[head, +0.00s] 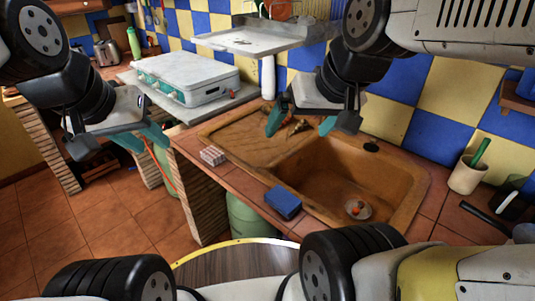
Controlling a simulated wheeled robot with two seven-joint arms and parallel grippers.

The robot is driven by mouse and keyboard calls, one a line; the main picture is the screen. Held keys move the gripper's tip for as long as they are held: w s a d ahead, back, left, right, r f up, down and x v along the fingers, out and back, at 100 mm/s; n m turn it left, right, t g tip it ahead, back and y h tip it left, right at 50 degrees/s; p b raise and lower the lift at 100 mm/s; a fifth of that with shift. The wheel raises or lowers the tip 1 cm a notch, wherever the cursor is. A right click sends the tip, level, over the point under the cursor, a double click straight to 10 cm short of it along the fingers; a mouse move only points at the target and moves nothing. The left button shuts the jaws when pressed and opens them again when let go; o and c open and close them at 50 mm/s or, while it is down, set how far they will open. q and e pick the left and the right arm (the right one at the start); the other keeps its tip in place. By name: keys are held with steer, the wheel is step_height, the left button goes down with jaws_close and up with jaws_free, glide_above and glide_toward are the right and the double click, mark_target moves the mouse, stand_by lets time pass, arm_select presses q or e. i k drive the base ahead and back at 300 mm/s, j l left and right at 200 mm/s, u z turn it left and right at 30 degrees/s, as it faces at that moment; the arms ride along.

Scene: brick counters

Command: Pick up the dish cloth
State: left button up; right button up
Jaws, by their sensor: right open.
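A small folded, pale cloth-like item with a reddish pattern (213,156) lies on the tiled counter edge, left of the brown sink; it may be the dish cloth. A blue block (283,202), sponge-like, lies on the front counter edge beside the basin. My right gripper (301,124) is open above the sink's drainboard, its teal fingers apart, right of and beyond the pale item. Small brownish objects (297,127) show between its fingers, apparently on the drainboard. My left gripper (143,139) is over the floor gap left of the counter; its finger gap is unclear.
The brown sink (405,205) has a basin holding a small round strainer-like item (357,209). A cup (467,175) stands at right. A wall shelf (250,38) hangs above. A round-topped stool (235,265) is in front.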

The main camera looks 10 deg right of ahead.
mark_target(286, 203)
steer(key=z, duration=2.45)
steer(key=u, duration=1.35)
steer(key=k+l, duration=0.3)
steer(key=k, duration=0.2)
